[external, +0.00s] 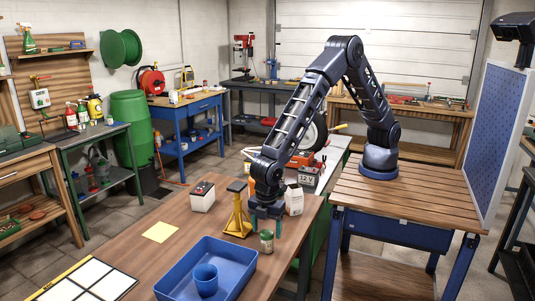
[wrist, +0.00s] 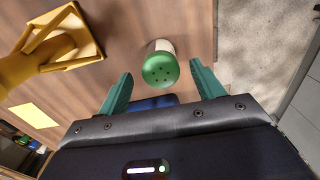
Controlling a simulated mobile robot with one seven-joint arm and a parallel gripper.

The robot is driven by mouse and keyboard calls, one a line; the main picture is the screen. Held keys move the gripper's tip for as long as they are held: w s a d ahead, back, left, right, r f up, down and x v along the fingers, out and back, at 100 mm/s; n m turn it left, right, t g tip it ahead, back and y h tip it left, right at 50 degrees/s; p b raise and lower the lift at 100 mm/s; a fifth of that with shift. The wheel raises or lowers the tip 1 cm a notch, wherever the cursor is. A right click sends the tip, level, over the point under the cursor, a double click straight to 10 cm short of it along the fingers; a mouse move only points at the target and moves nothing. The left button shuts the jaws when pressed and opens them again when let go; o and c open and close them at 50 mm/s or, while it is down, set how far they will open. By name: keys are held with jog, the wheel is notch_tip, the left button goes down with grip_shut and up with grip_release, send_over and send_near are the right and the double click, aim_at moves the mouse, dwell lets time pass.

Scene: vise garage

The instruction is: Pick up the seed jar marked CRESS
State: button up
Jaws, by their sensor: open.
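A small jar (external: 266,240) with a green lid stands upright on the brown wooden table, near its right edge. No readable label shows, so I cannot tell whether it is marked CRESS. In the wrist view the jar (wrist: 160,66) shows from above, with dark holes in its green lid. Nothing is held.
A yellow jack stand (external: 238,212) stands left of my gripper and shows large in the wrist view (wrist: 50,50). A blue tray (external: 178,280) holds a blue cup (external: 206,280). A white bottle (external: 294,199), a black-topped battery (external: 202,197) and a yellow sheet (external: 160,232) are nearby.

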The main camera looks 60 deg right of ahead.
aim_at(267, 232)
jog(key=shift+f, duration=2.55)
jog(key=c, duration=1.1)
jog(key=shift+r, duration=0.15)
